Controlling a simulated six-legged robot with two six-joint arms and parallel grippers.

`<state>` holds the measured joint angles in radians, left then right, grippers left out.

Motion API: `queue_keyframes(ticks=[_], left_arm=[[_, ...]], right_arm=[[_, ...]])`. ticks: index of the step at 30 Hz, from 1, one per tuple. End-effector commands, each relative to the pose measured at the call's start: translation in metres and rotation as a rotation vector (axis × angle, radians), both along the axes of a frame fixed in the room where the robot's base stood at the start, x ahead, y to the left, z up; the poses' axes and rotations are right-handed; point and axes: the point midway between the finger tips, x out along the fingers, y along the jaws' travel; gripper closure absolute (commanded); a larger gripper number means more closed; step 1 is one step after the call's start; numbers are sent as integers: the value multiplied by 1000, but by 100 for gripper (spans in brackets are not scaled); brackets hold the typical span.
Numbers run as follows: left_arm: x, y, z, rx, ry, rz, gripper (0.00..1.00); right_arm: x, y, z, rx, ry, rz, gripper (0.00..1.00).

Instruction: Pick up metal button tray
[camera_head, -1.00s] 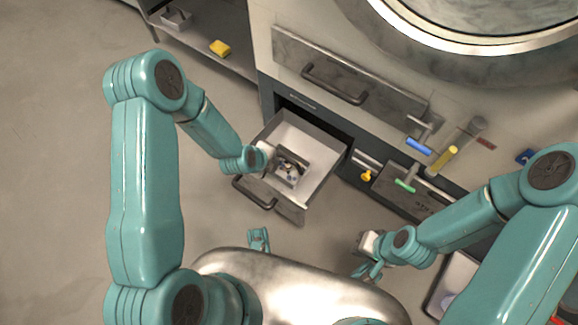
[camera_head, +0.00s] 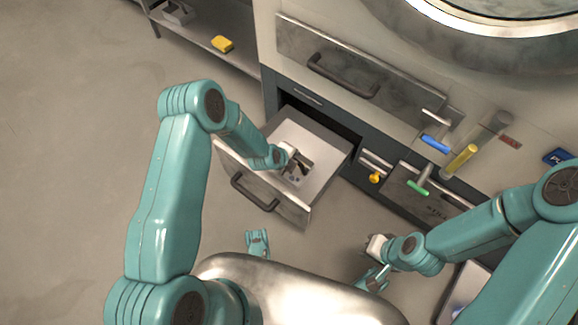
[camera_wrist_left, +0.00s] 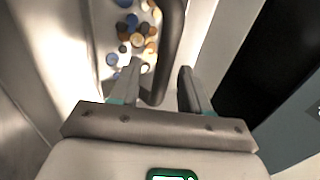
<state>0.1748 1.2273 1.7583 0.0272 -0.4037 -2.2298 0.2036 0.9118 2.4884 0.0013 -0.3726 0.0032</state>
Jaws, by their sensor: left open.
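The metal button tray (camera_head: 301,172) lies inside the open drawer (camera_head: 326,158), partly hidden by my left gripper (camera_head: 290,160). In the left wrist view, several blue, brown and tan buttons (camera_wrist_left: 134,42) lie in it, beside a dark curved bar (camera_wrist_left: 171,50), which looks like the tray's rim or handle. My left gripper (camera_wrist_left: 160,85) is open, one finger on each side of the bar's near end. I cannot tell whether the fingers touch it. My right gripper (camera_head: 376,247) is low at centre right, away from the drawer; its fingers are not clear.
The drawer front with its dark handle (camera_head: 254,193) stands on the near side. Above is a closed drawer front with a handle (camera_head: 342,76). Blue (camera_head: 435,143), yellow (camera_head: 460,161) and green (camera_head: 419,188) handles stick out at right. A yellow block (camera_head: 222,44) sits on a shelf. Floor at left is clear.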

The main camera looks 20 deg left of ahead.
Motion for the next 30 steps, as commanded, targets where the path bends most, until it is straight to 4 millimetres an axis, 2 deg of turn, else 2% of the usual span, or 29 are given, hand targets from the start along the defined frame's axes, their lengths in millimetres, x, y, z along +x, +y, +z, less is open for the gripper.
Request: queue_keyframes(ticks=[2, 10, 14, 15, 25, 30], left_arm=[[5, -2, -9, 1, 0, -1, 53], [7, -3, -9, 0, 0, 0, 53], [7, -3, -9, 0, 0, 0, 96], [7, -3, -9, 0, 0, 0, 100], [7, -2, -7, 0, -1, 0, 100], [8, -2, 8, 0, -2, 1, 100]], right_arm=[[3, -1, -6, -2, -11, -1, 100], [4, -1, -5, -3, -16, -2, 100], [4, -1, -5, -3, -15, -1, 100], [4, -1, -5, -3, -15, -1, 100], [4, -1, -4, -2, -14, -1, 100], [0, 0, 4, 0, 0, 1, 100]])
